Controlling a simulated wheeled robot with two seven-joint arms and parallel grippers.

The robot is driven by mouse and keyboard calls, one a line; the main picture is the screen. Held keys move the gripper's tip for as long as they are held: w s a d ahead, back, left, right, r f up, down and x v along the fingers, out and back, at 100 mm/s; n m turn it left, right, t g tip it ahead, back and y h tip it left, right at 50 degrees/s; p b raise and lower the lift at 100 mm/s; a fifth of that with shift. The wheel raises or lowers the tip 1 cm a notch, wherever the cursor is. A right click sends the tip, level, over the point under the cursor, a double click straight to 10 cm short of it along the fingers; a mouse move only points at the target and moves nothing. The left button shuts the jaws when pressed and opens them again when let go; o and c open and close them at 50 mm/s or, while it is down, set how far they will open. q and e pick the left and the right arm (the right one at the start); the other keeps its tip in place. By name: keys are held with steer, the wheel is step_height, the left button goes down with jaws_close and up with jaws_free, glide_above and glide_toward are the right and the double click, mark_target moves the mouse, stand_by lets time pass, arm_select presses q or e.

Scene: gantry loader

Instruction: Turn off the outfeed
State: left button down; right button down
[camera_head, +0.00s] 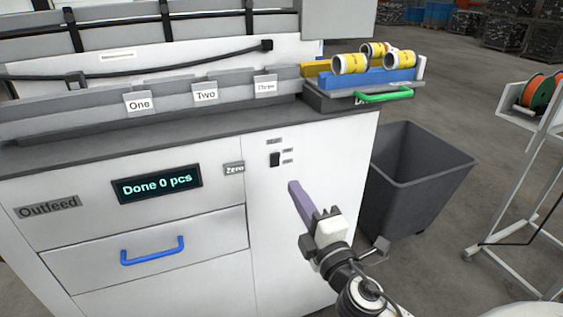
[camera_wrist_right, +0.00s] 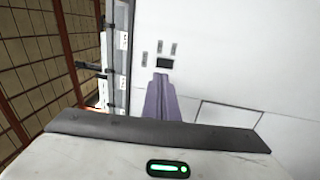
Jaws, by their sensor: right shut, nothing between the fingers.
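A small black switch (camera_head: 275,159) sits on the white front panel of the outfeed cabinet (camera_head: 300,254), with small labels around it. It also shows in the right wrist view (camera_wrist_right: 163,63), just beyond the fingertips. The cabinet carries an "Outfeed" label (camera_head: 48,206) and a display (camera_head: 157,184) reading "Done 0 pcs". My right gripper (camera_head: 293,186) is shut and empty, its purple fingers pointing at the panel, below and right of the switch in the head view. I cannot tell whether the fingertips touch anything. My left gripper is not in view.
A drawer with a blue handle (camera_head: 153,251) is below the display. A dark grey bin (camera_head: 419,182) stands right of the cabinet. A blue tray (camera_head: 368,79) with yellow rolls and a green handle (camera_head: 384,95) sits on top. A spool cart (camera_head: 530,150) stands far right.

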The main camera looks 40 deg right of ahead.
steer(key=p, duration=0.2)
glide_toward(276, 149)
steer(key=w, duration=0.3)
steer(key=w+d+f, duration=0.1)
steer(key=w, duration=0.1)
steer(key=shift+w, duration=0.2)
steer(key=shift+w+r, duration=0.15)
steer(key=shift+r, duration=0.05)
steer(key=shift+w+d+r, duration=0.1)
steer(key=shift+d+r, duration=0.1)
steer(key=shift+r, duration=0.45)
steer(key=shift+s+a, duration=0.2)
steer(key=shift+s, duration=0.05)
steer(key=r+v, duration=0.1)
steer(key=v, duration=1.2)
steer(key=shift+s+r+b, duration=0.4)
steer(key=shift+r+b, duration=0.05)
steer(key=shift+r, duration=0.05)
steer(key=shift+a, duration=0.1)
steer(key=shift+f, duration=0.1)
